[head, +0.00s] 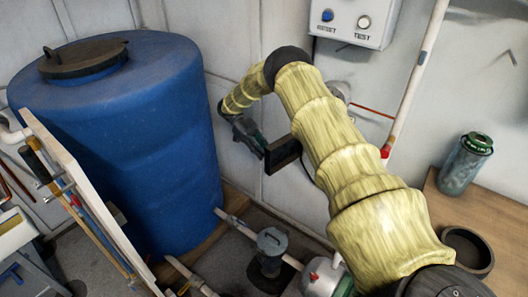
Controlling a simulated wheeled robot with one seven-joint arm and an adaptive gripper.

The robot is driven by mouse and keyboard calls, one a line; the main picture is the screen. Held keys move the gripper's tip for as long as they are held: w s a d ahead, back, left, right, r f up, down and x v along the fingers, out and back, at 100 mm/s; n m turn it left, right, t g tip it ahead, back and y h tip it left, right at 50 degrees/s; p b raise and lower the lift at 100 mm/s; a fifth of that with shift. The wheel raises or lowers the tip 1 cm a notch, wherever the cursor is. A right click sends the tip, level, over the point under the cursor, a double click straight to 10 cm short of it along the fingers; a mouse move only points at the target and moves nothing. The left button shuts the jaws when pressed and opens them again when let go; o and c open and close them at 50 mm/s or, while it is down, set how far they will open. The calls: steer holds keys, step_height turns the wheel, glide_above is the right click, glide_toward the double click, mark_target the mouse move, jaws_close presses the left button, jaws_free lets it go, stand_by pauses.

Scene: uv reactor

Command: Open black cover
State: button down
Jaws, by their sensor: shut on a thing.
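My gripper (260,147) is near the middle of the head view, in front of the pale wall and to the right of the blue tank. It points down and to the right. Its jaws are shut on a black rectangular piece, which looks like the black cover (284,153). My yellow-sleeved arm hides what lies to the right of the cover. What the cover is attached to, and how far it stands open, cannot be told from here. The fingertips are small and dark in this view.
A large blue tank (160,130) with a dark round lid (82,58) stands left. A grey control box (352,20) hangs above. A green-topped canister (465,165) and a dark bowl (467,250) are on a wooden bench at right. Pipes and a grey valve (270,250) lie below.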

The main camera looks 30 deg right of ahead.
steer(key=shift+d+r, duration=0.1)
steer(key=shift+d, duration=0.05)
steer(key=c, duration=1.3)
jaws_free()
step_height(320, 180, up, 10)
